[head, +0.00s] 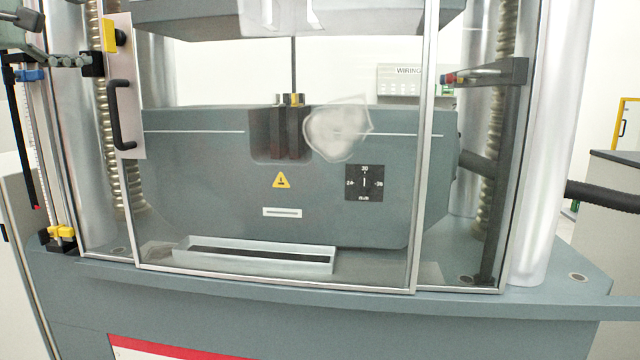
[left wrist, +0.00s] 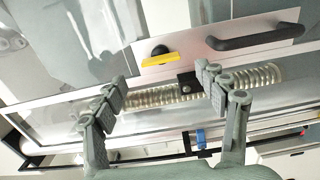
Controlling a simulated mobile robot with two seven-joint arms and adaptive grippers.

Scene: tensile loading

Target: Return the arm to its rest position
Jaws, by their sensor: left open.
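My left gripper (left wrist: 163,90) is open in the left wrist view, with nothing between its fingers. It is in front of the testing machine, near the black door handle (left wrist: 255,37) and the yellow-and-black latch (left wrist: 160,58), and holds neither. In the head view, only a grey-green part of it shows at the top left corner. The glass door (head: 220,215) spans the machine's front and looks closed, with its handle (head: 122,115) on the left. Behind the glass, a thin dark rod (head: 294,65) stands upright in the lower grip (head: 290,130). My right gripper is not in view.
A pale tray (head: 255,265) lies on the machine base behind the glass. A dark bracket (head: 490,74) juts out at the right. A slim rail with yellow and blue clips (head: 62,233) stands at the left. A grey cabinet (head: 612,200) is at the far right.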

